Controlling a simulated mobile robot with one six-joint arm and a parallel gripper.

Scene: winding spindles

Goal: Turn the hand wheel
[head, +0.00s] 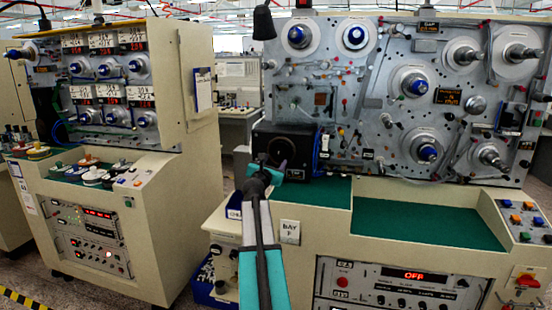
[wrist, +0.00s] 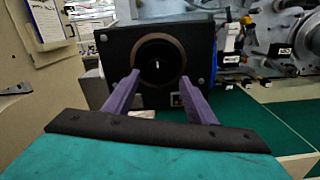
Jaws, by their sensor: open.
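A round dark wheel with a brown rim (wrist: 160,62) sits on the front face of a black box (wrist: 110,55). I take it to be the hand wheel. In the head view the wheel (head: 282,149) is on the black box (head: 308,135) at the left end of the right-hand machine. My gripper (wrist: 160,78) is open, its two purple fingers spread and pointing at the wheel's lower part. Nothing is between them. In the head view my gripper (head: 272,172) is just in front of the box. I cannot tell whether the fingertips touch the wheel.
A green work surface (head: 425,218) lies right of the box, below a metal panel (head: 350,100) with several spindles. A blue handle-like part (wrist: 214,65) stands beside the box's right side. A second machine (head: 150,215) stands to the left, across a gap.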

